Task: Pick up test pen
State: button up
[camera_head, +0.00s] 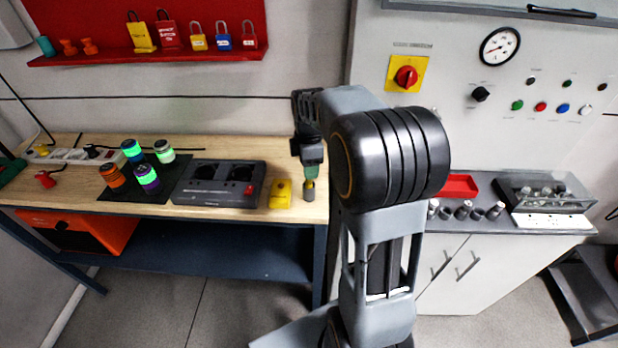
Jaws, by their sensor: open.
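A small upright object, which looks like the test pen (310,183), stands in a short grey holder (309,194) near the right end of the wooden bench. It shows yellow just above the holder and teal higher up; I cannot tell whether the teal part is pen or fingertip. My gripper (311,166) points down directly over it, with the fingertips at or around its upper part. The gripper is open. Its fingers are small here, and contact with the pen cannot be made out.
A yellow device (281,194) lies close left of the holder. Beside it is a dark grey socket box (219,183), then several coloured canisters on a black mat (113,198). A grey control cabinet (470,130) stands to the right. The bench's front edge is close to the holder.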

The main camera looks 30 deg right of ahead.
jog(key=shift+c, duration=0.3)
jog(key=c, duration=0.9)
